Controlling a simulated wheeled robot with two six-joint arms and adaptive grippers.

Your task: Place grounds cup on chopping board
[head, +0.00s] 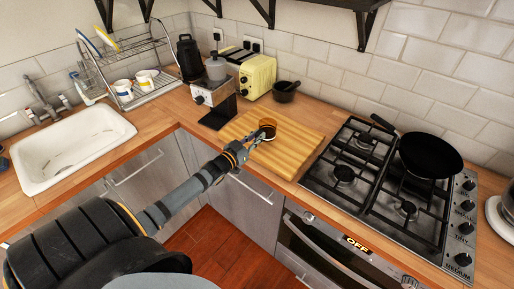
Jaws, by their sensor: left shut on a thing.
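The grounds cup (267,125), small and dark amber, is at my left gripper (259,137), over the chopping board (297,151). My left gripper is shut on the cup from the front left. I cannot tell whether the cup's base touches the board or hangs just above it. The chopping board is light striped wood and lies flat on the corner counter. The rest of its surface is bare. My right gripper is not in view.
A coffee grinder (212,92) stands behind the board, with a yellow toaster (258,77) and a dark mortar (285,92) near it. A gas hob (345,174) with a black pan (430,155) is close on the right. A sink (68,147) and dish rack (150,95) are on the left.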

